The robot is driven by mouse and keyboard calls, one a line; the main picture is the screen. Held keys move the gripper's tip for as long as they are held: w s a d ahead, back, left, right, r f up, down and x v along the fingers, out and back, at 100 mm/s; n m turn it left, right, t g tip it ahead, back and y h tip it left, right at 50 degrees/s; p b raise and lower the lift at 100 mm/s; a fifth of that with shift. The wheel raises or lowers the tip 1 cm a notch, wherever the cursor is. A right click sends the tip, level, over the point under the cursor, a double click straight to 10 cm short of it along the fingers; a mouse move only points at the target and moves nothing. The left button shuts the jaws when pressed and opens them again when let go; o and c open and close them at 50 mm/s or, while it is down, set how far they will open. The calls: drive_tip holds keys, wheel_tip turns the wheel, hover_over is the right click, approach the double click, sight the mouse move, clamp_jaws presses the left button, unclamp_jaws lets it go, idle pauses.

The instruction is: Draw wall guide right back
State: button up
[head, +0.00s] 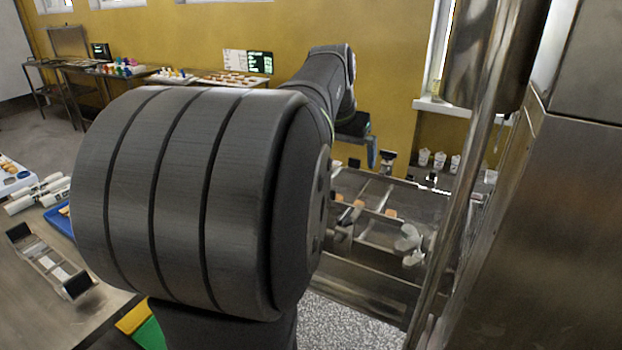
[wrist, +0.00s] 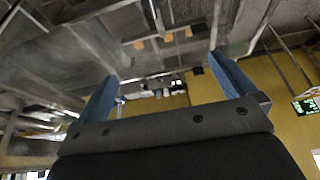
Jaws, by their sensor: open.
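My gripper (head: 366,151) is beyond my large dark arm link in the head view, above the far side of the metal enrober line (head: 375,282). In the wrist view, my gripper (wrist: 163,67) has its two blue fingers wide apart with nothing between them. Thin metal bars (head: 376,194) cross the mesh area, and small orange-brown pieces lie among them. A dark-topped upright post (head: 388,159) stands close to the right of the gripper. I cannot tell which bar or post is the right wall guide. My arm hides the left part of the line.
A tall steel column (head: 470,175) and a steel cabinet (head: 570,220) stand close on the right. Pale rounded fittings (head: 410,241) sit on the line's near side. White cups (head: 439,160) stand behind it. A metal rack piece (head: 50,262) lies on the left table.

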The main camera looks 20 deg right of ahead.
drive_tip(key=c, duration=0.3)
drive_tip(key=w+f, duration=0.1)
drive_tip(key=w, duration=0.3)
drive_tip(key=w+f, duration=0.2)
drive_tip(key=w, duration=0.2)
drive_tip(key=w+a+f, duration=0.1)
drive_tip(key=w+f, duration=0.1)
drive_tip(key=w, duration=0.2)
drive_tip(key=shift+w+f, duration=0.2)
drive_tip(key=shift+w, duration=0.2)
drive_tip(key=c, duration=0.5)
drive_tip(key=x, duration=1.7)
drive_tip(key=shift+w+f, duration=0.1)
drive_tip(key=shift+f, duration=0.1)
